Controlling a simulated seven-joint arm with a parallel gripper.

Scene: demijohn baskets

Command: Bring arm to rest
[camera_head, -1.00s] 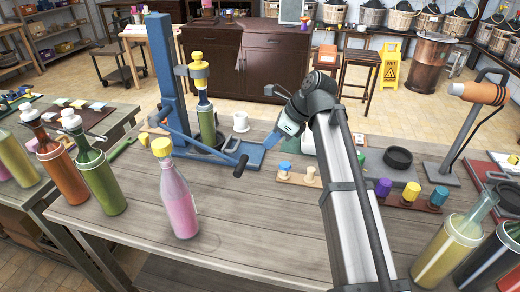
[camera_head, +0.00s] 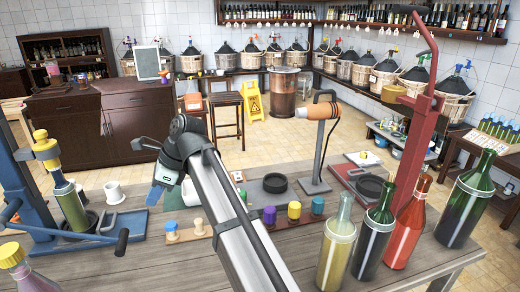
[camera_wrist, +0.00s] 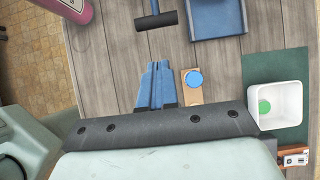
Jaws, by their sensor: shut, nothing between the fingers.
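My gripper (camera_head: 154,196) hangs above the workbench, with its blue fingers together and nothing between them. In the wrist view my gripper (camera_wrist: 157,82) points over bare planks, beside a small wooden rack with a blue stopper (camera_wrist: 195,80). The arm reaches in from the bottom of the head view. The workbench (camera_head: 165,270) lies below it, and the gripper looks clear of its top.
A blue corking stand (camera_head: 22,200) is at the left, its black-ended lever (camera_head: 122,240) reaching toward my gripper. A white mug (camera_head: 114,192) stands behind. Several bottles, including a red one (camera_head: 408,228), and a red stand (camera_head: 415,130) are at the right.

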